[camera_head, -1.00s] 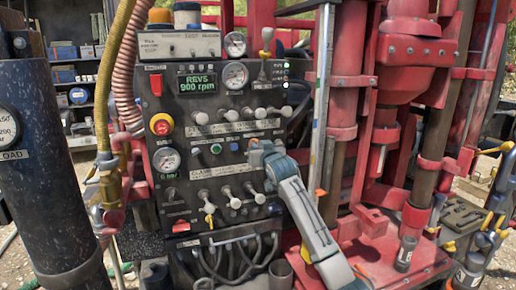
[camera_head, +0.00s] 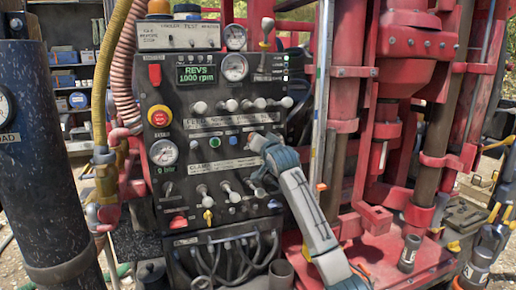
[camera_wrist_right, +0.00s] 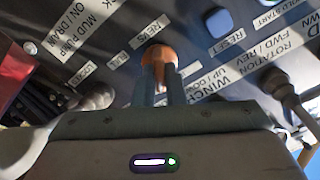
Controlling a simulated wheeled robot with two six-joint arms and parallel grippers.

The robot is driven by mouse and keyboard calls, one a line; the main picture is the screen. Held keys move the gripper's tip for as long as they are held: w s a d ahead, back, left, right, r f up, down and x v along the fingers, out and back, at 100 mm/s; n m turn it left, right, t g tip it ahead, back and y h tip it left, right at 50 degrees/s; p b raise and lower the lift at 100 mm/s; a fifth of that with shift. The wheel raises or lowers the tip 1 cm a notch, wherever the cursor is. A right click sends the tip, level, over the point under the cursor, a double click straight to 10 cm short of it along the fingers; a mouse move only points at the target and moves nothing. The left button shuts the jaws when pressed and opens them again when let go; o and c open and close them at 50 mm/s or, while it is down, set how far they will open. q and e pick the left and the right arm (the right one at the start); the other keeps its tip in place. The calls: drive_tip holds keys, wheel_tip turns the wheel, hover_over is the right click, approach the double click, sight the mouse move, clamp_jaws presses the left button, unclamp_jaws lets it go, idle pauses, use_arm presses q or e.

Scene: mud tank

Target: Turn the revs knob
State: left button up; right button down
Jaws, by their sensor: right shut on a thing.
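The revs knob (camera_wrist_right: 159,53) is a small orange-brown knob on the dark panel, beside a REVS label in the right wrist view. My right gripper (camera_wrist_right: 162,73) has both fingers closed on it. In the head view my right gripper (camera_head: 256,145) is at the right part of the control panel (camera_head: 228,127), and the knob is hidden behind it. The panel's green display (camera_head: 196,74) reads REVS 1000 rpm. My left gripper is not in view.
A row of white-tipped levers (camera_head: 232,105) is above my right gripper, and more levers (camera_head: 230,187) are below and left of it. In the wrist view a dark lever (camera_wrist_right: 290,100) stands close on the right. Red machinery (camera_head: 400,130) stands right of the panel.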

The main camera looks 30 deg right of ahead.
drive_tip(key=shift+m+b, duration=0.7)
drive_tip(key=shift+m, duration=0.3)
drive_tip(key=c, duration=1.5)
unclamp_jaws()
drive_tip(key=b+v, duration=0.5)
drive_tip(key=v, duration=0.5)
drive_tip(key=shift+s, duration=0.4)
drive_tip(key=shift+f, duration=0.1)
